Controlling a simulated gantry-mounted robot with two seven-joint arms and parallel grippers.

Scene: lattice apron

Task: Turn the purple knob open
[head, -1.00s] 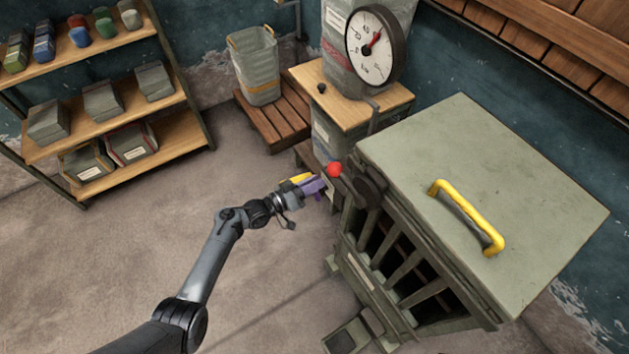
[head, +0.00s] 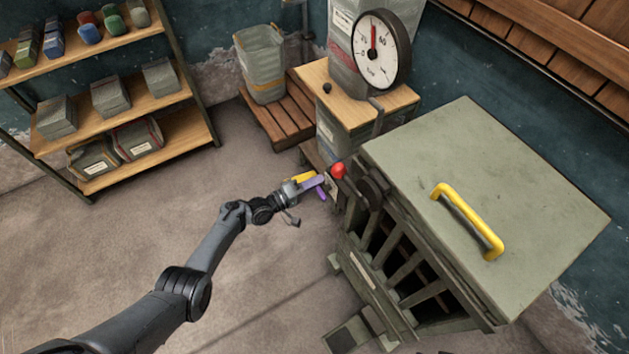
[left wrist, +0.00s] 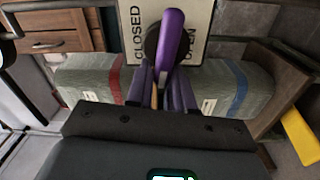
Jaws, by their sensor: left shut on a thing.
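The purple knob (left wrist: 173,40) is an elongated handle on a dark round hub in the left wrist view. It stands in front of a pale plate (left wrist: 200,20) with CLOSED on the left and OPEN on the right. Its upper end leans slightly right. My left gripper (left wrist: 163,88) is shut on the knob's lower part, its dark purple fingers either side. In the head view, my left gripper (head: 319,187) is at the plate's edge, left of the green cabinet; the knob is hard to tell from the fingers there. My right gripper is not in view.
A red ball-ended lever (head: 338,171) stands close to my left gripper. The green cabinet (head: 480,150) has a yellow handle (head: 468,220) on top. A dial gauge (head: 383,49) stands behind. Shelves (head: 150,135) are at the left; the floor between is clear.

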